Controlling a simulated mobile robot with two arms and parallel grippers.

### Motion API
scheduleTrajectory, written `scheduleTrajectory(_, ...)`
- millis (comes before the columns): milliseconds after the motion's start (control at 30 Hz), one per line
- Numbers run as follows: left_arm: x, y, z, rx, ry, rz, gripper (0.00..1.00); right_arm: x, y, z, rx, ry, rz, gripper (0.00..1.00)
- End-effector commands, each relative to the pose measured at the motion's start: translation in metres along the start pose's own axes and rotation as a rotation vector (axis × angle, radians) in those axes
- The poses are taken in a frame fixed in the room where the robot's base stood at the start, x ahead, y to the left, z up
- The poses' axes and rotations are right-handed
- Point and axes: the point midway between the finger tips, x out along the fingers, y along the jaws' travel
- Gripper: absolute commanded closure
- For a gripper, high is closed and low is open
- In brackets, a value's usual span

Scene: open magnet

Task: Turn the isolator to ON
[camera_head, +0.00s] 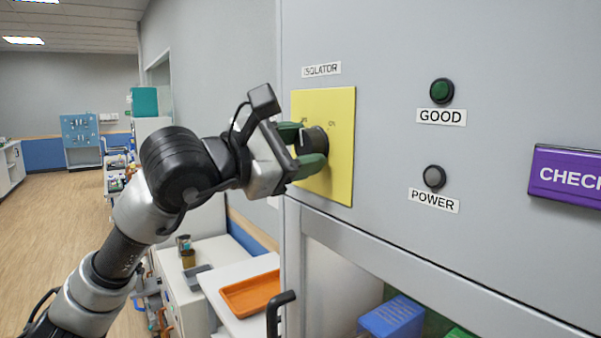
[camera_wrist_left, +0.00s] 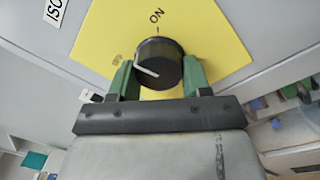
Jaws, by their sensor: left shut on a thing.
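The isolator is a black round knob (camera_head: 320,139) on a yellow plate (camera_head: 341,168) under an ISOLATOR label (camera_head: 321,69). In the left wrist view the knob (camera_wrist_left: 166,50) carries a white pointer line aimed toward the OFF mark (camera_wrist_left: 118,60), left of the ON mark (camera_wrist_left: 157,15). My left gripper (camera_head: 307,147) has its green fingers closed on the knob from both sides. In the left wrist view the fingers of this gripper (camera_wrist_left: 160,77) lie to the left and right of the knob. My right gripper is not in view.
Right of the plate on the grey panel are a green GOOD lamp (camera_head: 441,91), a dark POWER lamp (camera_head: 434,177) and a purple CHECK sign (camera_head: 565,176). Below, a black handle (camera_head: 279,311) sticks out near an orange tray (camera_head: 250,294). The floor at left is clear.

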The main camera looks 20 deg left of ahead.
Motion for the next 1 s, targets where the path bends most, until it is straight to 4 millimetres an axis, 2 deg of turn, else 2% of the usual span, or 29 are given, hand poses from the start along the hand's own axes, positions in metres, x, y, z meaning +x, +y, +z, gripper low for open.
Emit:
scheduleTrajectory(33,0.0,-0.002,-0.004,0.046,-0.002,0.003,0.76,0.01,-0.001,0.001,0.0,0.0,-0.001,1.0)
scheduleTrajectory(400,0.0,0.001,-0.002,0.397,-0.022,0.005,0.76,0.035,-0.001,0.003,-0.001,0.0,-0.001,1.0)
scheduleTrajectory(1000,0.0,0.004,0.0,0.883,-0.049,0.008,0.76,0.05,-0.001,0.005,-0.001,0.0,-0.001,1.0)
